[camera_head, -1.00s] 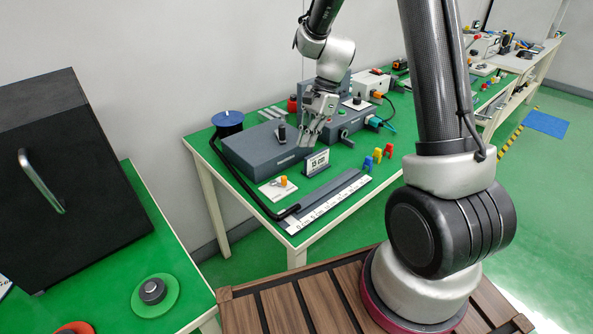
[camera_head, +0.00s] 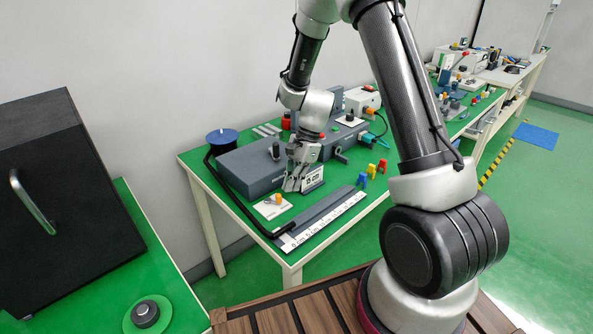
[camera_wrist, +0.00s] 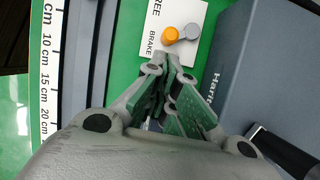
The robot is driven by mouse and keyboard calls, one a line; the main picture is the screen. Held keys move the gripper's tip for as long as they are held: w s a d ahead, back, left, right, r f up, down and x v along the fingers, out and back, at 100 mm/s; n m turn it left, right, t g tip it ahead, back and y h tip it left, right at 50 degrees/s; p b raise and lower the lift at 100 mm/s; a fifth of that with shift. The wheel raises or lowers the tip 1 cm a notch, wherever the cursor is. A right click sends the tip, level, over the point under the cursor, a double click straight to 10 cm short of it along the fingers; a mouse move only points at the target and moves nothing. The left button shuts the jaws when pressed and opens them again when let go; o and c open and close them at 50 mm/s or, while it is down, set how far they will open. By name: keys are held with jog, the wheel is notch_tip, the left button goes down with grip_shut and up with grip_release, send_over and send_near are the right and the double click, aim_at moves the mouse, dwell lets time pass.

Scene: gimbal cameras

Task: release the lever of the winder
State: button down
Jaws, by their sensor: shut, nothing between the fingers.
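The winder is a dark grey box (camera_head: 249,170) on the green table. In front of it lies a white plate (camera_head: 272,207) with a small lever that has an orange knob (camera_head: 278,199). In the wrist view the orange knob (camera_wrist: 170,34) sits beside the word BRAKE, left of its grey pivot (camera_wrist: 192,31); the other word, partly cut off, reads "REE". My gripper (camera_wrist: 174,62) is shut and empty, its tips just below the knob in that picture and apart from it. In the head view my gripper (camera_head: 291,185) is low, right of the plate.
A black post (camera_head: 276,149) rises from the box. A ruler (camera_head: 320,222) runs along the table's front edge, and coloured clips (camera_head: 371,170) stand to the right. A blue spool (camera_head: 221,137) is at the left.

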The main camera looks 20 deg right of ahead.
jog(key=shift+x, duration=0.8)
